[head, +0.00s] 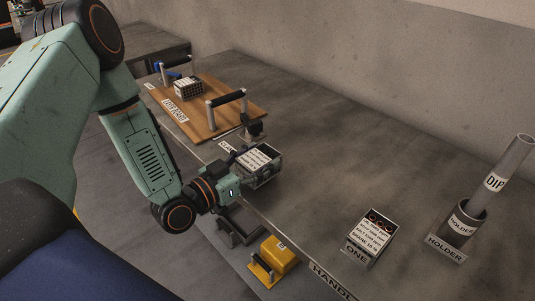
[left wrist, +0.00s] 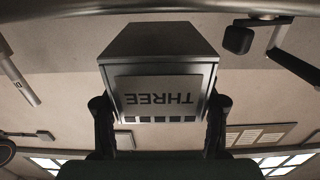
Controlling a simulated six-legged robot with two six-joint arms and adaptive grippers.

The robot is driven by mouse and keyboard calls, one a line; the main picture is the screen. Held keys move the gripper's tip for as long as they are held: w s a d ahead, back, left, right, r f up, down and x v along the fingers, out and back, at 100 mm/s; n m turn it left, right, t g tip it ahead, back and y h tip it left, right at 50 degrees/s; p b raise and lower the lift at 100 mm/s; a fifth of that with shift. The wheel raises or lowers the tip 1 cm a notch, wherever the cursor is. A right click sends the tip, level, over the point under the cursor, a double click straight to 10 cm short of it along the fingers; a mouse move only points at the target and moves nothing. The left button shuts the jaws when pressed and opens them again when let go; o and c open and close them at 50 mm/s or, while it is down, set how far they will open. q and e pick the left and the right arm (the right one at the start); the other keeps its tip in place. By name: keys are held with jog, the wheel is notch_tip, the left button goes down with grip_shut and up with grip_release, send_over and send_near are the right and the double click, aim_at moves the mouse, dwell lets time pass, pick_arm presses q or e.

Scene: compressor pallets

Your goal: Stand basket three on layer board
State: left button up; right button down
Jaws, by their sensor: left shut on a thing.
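Basket three (head: 258,160) is a small dark box with a white printed card, near the table's front edge. My left gripper (head: 240,167) is shut on it. In the left wrist view the basket (left wrist: 160,95) sits between the two dark fingers (left wrist: 160,130), its THREE label upside down in the picture. I cannot tell whether its underside touches the table. The layer board (head: 228,120) is a brown wooden board with two black-gripped handles, lying beyond the basket toward the back left. My right gripper is not in view.
Another basket (head: 189,91) stands on the layer board between its handles. A box labelled ONE (head: 367,238) and a holder (head: 463,225) with a DIP tube (head: 507,165) stand at the right. A yellow case (head: 280,252) is below the table edge. The table's middle is clear.

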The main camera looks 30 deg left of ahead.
pick_arm(q)
jog(key=s+a+r+p, duration=0.3)
jog(key=s+r+p, duration=0.2)
jog(key=s+p, duration=0.3)
jog(key=shift+s+a+r, duration=0.3)
jog(key=shift+s+r, duration=0.1)
jog(key=shift+s, duration=0.7)
jog(key=shift+r, duration=0.15)
jog(key=w+d+m+h+b, duration=0.1)
jog(key=d+b, duration=0.1)
jog(key=d, duration=0.4)
jog(key=w+d+f+m+g+h+b, duration=0.1)
jog(key=w+d+h+b, duration=0.1)
jog(key=d, duration=0.4)
jog(key=shift+b, duration=0.7)
jog(key=shift+s+a+f, duration=0.1)
jog(key=shift+s, duration=0.05)
